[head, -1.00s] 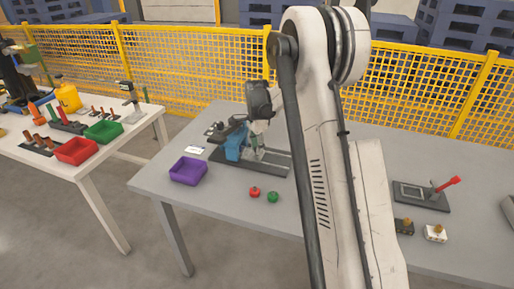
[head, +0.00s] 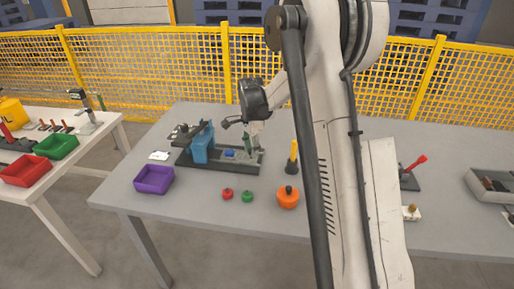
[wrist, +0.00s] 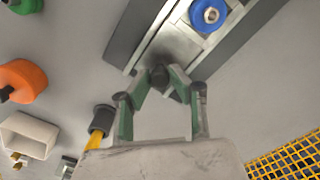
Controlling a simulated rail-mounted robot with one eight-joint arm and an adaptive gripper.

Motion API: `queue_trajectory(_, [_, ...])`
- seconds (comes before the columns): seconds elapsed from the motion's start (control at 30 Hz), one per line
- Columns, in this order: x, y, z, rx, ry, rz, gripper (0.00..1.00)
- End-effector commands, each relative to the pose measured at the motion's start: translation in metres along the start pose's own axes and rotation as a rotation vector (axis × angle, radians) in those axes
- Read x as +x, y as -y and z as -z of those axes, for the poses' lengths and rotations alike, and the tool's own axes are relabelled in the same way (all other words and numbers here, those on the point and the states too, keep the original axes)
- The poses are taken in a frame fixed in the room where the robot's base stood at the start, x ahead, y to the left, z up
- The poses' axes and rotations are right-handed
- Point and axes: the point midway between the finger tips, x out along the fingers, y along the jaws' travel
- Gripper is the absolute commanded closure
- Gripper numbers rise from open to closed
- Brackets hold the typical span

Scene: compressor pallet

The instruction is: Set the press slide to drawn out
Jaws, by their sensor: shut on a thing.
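The press (head: 203,143) is a blue frame on a dark base with a rail (head: 257,166) running to the right. Its slide, a metal plate (wrist: 172,44), carries a round blue piece (wrist: 208,14) with a light centre. The blue piece also shows in the head view (head: 229,154), on the rail to the right of the press frame. My gripper (wrist: 160,84) is shut on the dark knob (wrist: 158,75) at the slide's near end. In the head view my gripper (head: 247,150) is over the right part of the rail, and the knob is hidden there.
A purple bin (head: 153,180), a red knob (head: 227,194), a green knob (head: 247,197) and an orange piece (head: 288,198) stand in front of the press. A yellow-handled tool (head: 294,157) stands to its right. Yellow mesh fencing (head: 150,70) runs behind the table.

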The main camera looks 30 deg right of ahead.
Motion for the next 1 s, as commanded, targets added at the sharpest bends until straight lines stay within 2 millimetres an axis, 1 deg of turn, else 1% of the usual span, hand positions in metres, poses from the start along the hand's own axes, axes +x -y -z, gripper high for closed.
queue_trajectory(0.33, [0.0,-0.004,0.002,-0.002,-0.006,-0.006,1.0])
queue_trajectory(0.37, [0.0,-0.004,0.002,-0.002,-0.006,-0.007,0.77])
queue_trajectory(0.47, [0.0,-0.003,0.002,-0.002,-0.005,-0.006,0.63])
queue_trajectory(0.77, [-0.002,-0.002,0.001,-0.003,-0.004,-0.004,0.62])
queue_trajectory(0.87, [-0.008,-0.002,0.001,-0.004,-0.004,-0.004,0.62])
queue_trajectory(1.0, [-0.03,-0.002,0.0,-0.003,-0.004,-0.004,0.62])
